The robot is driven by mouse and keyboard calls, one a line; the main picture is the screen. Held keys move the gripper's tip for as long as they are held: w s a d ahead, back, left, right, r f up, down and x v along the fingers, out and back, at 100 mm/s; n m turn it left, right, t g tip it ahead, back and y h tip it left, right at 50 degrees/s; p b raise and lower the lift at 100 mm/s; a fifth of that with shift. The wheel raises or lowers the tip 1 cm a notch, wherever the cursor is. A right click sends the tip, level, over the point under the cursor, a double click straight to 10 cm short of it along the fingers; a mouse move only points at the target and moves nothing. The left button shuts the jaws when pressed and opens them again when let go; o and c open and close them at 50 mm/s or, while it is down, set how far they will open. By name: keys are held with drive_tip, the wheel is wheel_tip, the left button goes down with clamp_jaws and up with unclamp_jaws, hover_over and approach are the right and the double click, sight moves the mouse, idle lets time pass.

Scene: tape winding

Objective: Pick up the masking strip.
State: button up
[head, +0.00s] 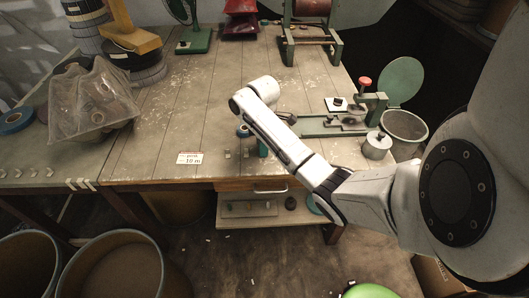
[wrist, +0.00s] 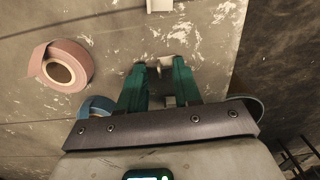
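My gripper (wrist: 161,70) points down at the wooden bench, with its two teal fingers apart. A small pale piece (wrist: 166,62) shows at the gap between the fingertips; it may be the masking strip, but it is too small to be sure. Another pale bit (wrist: 170,101) shows further back between the fingers. I cannot tell whether either touches a finger. A pinkish-brown tape roll (wrist: 78,52) lies left of the gripper, and a blue roll (wrist: 97,103) is partly hidden behind the left finger. In the head view my forearm hides most of the gripper.
A "10 m" card (head: 189,158) and small pale pieces (head: 228,154) lie near the bench's front edge. A plastic-covered stack (head: 92,103) is at left. The bench between is largely clear.

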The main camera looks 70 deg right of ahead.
drive_tip(key=shift+c, duration=0.2)
clamp_jaws()
idle(0.3)
wheel_tip(320, 180, up, 10)
drive_tip(key=p, duration=0.5)
drive_tip(key=shift+r+p, duration=1.75)
drive_tip(key=shift+p, duration=0.2)
